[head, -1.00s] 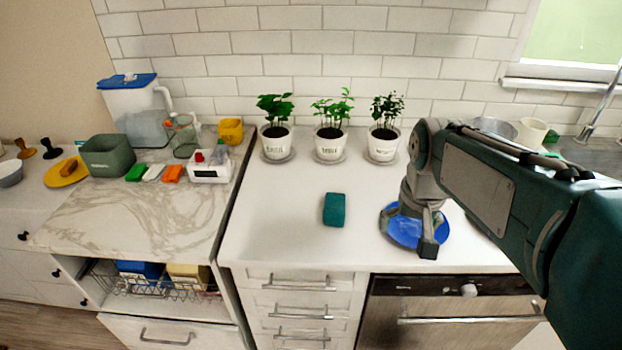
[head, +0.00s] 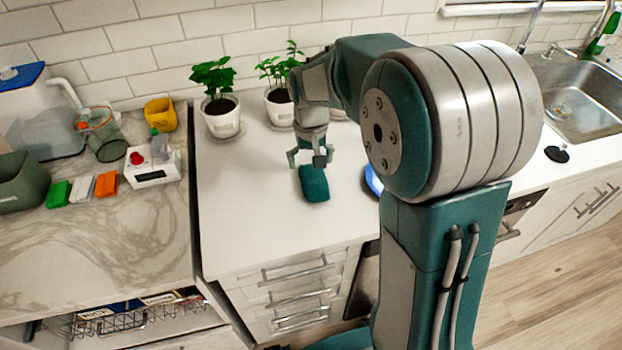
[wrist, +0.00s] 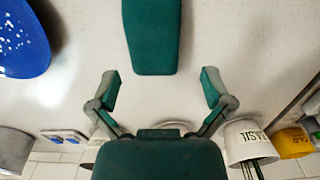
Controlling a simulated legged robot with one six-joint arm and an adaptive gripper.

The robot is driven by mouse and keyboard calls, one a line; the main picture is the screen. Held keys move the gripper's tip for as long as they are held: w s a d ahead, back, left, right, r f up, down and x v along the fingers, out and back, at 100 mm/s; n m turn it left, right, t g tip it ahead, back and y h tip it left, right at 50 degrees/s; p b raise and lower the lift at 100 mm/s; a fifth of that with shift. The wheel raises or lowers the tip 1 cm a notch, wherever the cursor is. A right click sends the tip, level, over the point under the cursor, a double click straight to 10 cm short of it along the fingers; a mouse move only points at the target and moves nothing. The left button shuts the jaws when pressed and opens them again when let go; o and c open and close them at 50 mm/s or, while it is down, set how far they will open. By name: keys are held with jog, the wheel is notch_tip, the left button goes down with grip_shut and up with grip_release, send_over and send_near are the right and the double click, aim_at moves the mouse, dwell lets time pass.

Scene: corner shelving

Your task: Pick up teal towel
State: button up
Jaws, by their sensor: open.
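The teal towel (head: 314,183) is a small folded block lying on the white counter, in front of the potted plants. In the wrist view the towel (wrist: 153,35) is at the top middle, partly cut off by the frame edge. My gripper (head: 311,161) is at the back end of the towel, above the counter. In the wrist view my gripper (wrist: 160,90) is open, its two fingers spread apart and empty. The towel's near end lies just beyond the fingertips, not between them.
A blue plate (head: 372,181) lies right of the towel, mostly hidden by my arm; it also shows in the wrist view (wrist: 22,40). Potted plants (head: 222,118) stand at the wall. A white device (head: 152,168) is on the marble counter. The counter left of the towel is clear.

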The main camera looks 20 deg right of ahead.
aim_at(313, 173)
jog(key=f, duration=0.5)
jog(key=shift+s+d+f, duration=0.15)
jog(key=shift+d+f, duration=0.15)
jog(key=c, duration=0.7)
